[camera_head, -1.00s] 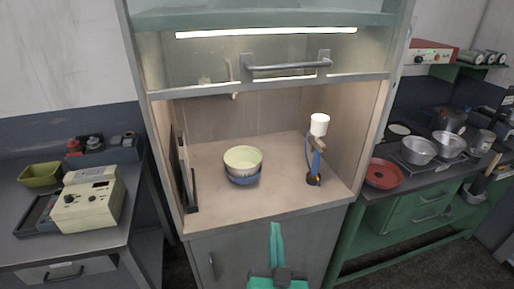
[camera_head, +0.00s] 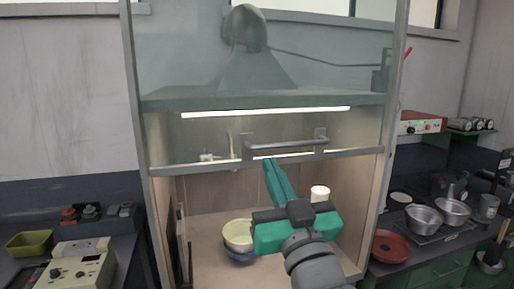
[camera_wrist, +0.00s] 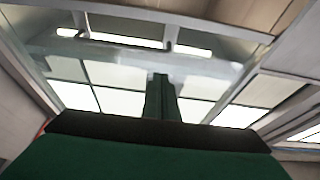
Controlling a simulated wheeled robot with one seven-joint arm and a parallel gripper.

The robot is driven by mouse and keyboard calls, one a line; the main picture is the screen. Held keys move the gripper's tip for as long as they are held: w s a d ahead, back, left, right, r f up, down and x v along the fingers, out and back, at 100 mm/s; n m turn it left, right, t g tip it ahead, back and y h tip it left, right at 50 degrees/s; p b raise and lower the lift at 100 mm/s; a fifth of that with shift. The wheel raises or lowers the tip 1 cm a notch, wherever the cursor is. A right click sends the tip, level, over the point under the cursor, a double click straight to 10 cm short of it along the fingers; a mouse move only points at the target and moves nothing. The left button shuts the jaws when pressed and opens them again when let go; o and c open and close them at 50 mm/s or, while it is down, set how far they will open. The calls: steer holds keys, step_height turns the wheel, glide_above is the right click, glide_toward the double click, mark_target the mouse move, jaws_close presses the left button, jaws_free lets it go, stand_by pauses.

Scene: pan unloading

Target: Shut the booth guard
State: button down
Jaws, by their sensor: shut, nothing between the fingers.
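The booth guard (camera_head: 210,158) is a clear sliding pane in a grey frame, raised partway, with the booth opening free beneath it. Its grey bar handle (camera_head: 288,145) runs across the lower part of the pane. The guard also shows overhead in the wrist view (camera_wrist: 225,70). My green gripper (camera_head: 269,160) is shut and empty, its fingers pointing up. In the head view its tips overlap the guard's bottom rail, below and left of the handle's middle; I cannot tell if they touch. The shut fingers also show in the wrist view (camera_wrist: 160,80).
A pale green bowl (camera_head: 238,234) on a blue bowl stands inside the booth. A white-topped device (camera_head: 320,194) stands at its right, partly hidden by my gripper. A side bench with pans (camera_head: 424,217) lies right, a cream instrument (camera_head: 78,268) left.

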mark_target(257, 147)
steer(key=shift+n+y, duration=0.3)
steer(key=shift+a+f+x, duration=0.1)
steer(key=shift+f+x, duration=0.1)
steer(key=shift+x, duration=1.3)
steer(key=shift+a+f+x, duration=0.15)
steer(key=shift+x, duration=1.3)
steer(key=shift+a+f+x, duration=0.1)
steer(key=shift+f+x, duration=0.1)
steer(key=shift+x, duration=1.3)
steer(key=shift+w, duration=0.1)
